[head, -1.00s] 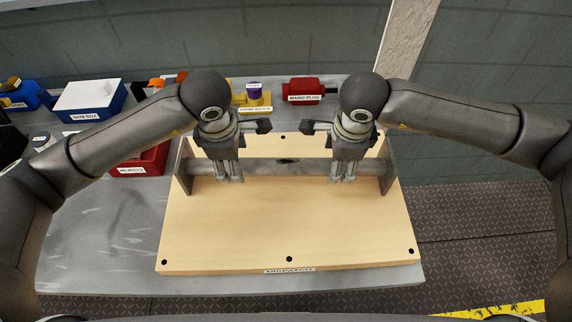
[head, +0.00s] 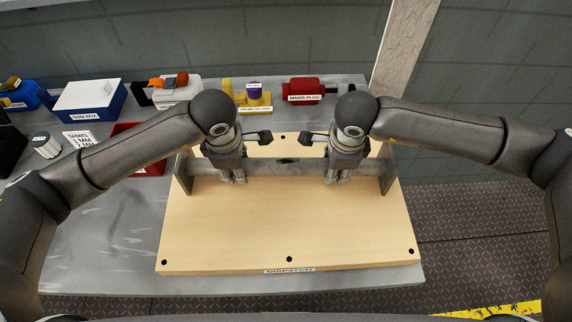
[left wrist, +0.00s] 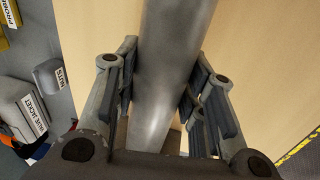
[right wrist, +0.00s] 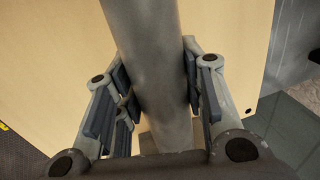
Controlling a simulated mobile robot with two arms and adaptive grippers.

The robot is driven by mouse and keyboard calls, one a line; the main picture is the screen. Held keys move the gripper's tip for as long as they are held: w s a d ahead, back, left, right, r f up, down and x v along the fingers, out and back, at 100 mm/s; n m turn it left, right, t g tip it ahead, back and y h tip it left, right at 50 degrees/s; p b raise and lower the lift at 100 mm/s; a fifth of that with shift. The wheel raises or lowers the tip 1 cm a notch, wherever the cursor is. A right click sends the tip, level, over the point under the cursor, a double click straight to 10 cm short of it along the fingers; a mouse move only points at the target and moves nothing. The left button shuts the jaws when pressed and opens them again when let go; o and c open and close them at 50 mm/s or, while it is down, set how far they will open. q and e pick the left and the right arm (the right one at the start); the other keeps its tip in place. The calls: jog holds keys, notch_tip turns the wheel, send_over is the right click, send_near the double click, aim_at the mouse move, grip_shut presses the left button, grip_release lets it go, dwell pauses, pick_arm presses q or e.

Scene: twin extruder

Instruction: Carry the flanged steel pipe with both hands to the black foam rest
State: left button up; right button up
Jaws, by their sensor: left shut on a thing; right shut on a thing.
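The flanged steel pipe (head: 285,168) lies across the back half of a pale wooden board (head: 290,225), with a grey flange plate at each end. My left gripper (head: 233,180) is shut on the pipe left of its middle; in the left wrist view the pipe (left wrist: 170,60) runs between its fingers. My right gripper (head: 337,180) is shut on the pipe right of its middle; the right wrist view shows the pipe (right wrist: 150,50) between its fingers. I cannot make out any clearance under the pipe. I cannot identify the black foam rest in these views.
The board carries a dispatch label and sits on a grey table (head: 100,240). Behind it stand a red mains plug block (head: 303,88) and a yellow piece (head: 255,103). A shim box (head: 90,100) and a red tray (head: 150,167) are at the left.

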pick_arm(q)
grip_shut()
pick_arm(e)
grip_shut()
pick_arm(q)
jog(key=shift+w+r, duration=0.2)
pick_arm(e)
jog(key=shift+w+r, duration=0.2)
pick_arm(q)
jog(key=shift+r, duration=0.1)
pick_arm(e)
jog(key=shift+r, duration=0.15)
